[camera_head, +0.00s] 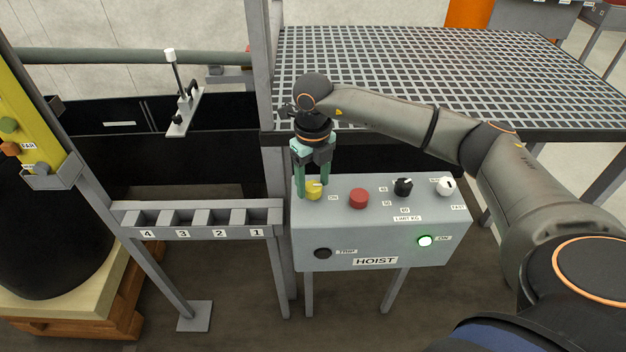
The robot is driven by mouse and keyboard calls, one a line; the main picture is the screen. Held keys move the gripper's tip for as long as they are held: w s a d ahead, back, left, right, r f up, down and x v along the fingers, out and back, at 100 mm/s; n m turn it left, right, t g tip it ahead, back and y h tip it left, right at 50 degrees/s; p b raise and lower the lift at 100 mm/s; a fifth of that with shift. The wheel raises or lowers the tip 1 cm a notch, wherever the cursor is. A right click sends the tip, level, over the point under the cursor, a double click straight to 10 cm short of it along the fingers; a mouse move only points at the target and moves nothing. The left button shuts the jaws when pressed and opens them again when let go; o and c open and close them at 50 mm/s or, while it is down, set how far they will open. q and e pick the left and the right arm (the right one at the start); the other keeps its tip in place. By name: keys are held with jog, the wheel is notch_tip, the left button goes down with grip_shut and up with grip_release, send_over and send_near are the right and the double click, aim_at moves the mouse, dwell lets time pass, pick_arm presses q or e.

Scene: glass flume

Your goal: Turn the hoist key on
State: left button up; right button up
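The hoist box (340,243) is a grey panel labelled HOIST. The hoist key switch (314,192) is a yellow round piece at the left of its sloping top, with an ON label to its right. My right gripper (313,190) points down over it, its two green fingers parted, one on each side of the yellow piece. A gap shows between the fingers; I cannot tell whether either touches the key. My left gripper is not in view.
The box top also carries a red button (358,198), a black selector (403,187) and a white knob (445,186). A dark TRIP button (323,253) is on the front. A numbered rack (197,218) stands left, and a grating (440,75) lies behind.

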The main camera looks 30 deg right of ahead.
aim_at(312, 186)
jog(key=shift+o, duration=0.8)
notch_tip(312, 186, up, 12)
jog(key=shift+r, duration=0.25)
jog(key=shift+a, duration=0.1)
